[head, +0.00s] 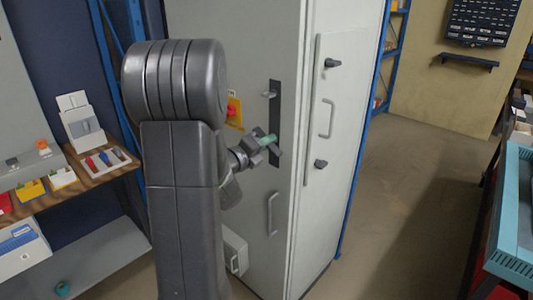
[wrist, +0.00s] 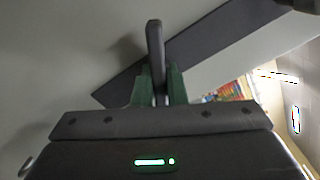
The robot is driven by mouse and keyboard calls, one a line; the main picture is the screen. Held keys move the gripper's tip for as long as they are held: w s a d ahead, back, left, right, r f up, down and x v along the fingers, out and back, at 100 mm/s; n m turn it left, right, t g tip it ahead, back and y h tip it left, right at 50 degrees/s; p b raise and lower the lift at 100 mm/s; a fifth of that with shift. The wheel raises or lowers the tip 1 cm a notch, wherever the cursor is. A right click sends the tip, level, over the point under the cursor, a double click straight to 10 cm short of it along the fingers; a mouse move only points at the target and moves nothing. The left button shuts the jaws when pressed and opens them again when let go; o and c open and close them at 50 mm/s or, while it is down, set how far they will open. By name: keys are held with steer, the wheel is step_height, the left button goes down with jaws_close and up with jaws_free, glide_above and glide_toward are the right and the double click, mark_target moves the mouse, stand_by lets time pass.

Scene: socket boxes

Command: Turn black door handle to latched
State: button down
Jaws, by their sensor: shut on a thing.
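The black door handle (wrist: 155,45) shows in the wrist view as a dark bar rising between the green fingers of my gripper (wrist: 159,84). My gripper is shut on it. Behind it a long dark plate (wrist: 205,42) crosses the pale door at a slant. In the head view my gripper (head: 270,140) is at the lower part of the dark plate (head: 275,108) on the cabinet's left face (head: 240,55). There the gripper largely hides the held handle. A grey lever (head: 268,95) sticks out near the plate's top. I cannot tell the latch state.
A pull bar (head: 272,214) is below the plate. An orange-red button on a yellow plate (head: 234,112) is beside my arm. The cabinet's right face has dark knobs (head: 332,63) and another pull bar (head: 328,118). A wooden shelf (head: 75,178) with small boxes stands left. Floor is clear right.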

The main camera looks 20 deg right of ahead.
steer(key=m+b, duration=0.4)
steer(key=b, duration=0.1)
steer(key=m+b, duration=0.2)
steer(key=b, duration=0.1)
steer(key=shift+f+m, duration=0.3)
steer(key=shift+f, duration=0.1)
steer(key=m+b, duration=0.3)
steer(key=b, duration=0.1)
steer(key=shift+r+b, duration=0.1)
steer(key=shift+b, duration=0.3)
steer(key=m+b, duration=0.2)
steer(key=shift+r+b, duration=0.15)
steer(key=shift+b, duration=0.15)
steer(key=shift+r+m, duration=0.1)
steer(key=shift+m, duration=0.2)
steer(key=c, duration=1.5)
jaws_free()
steer(key=shift+o, duration=0.2)
steer(key=shift+a, duration=0.1)
steer(key=v, duration=1.3)
steer(key=shift+a+p, duration=0.3)
steer(key=shift+p, duration=0.15)
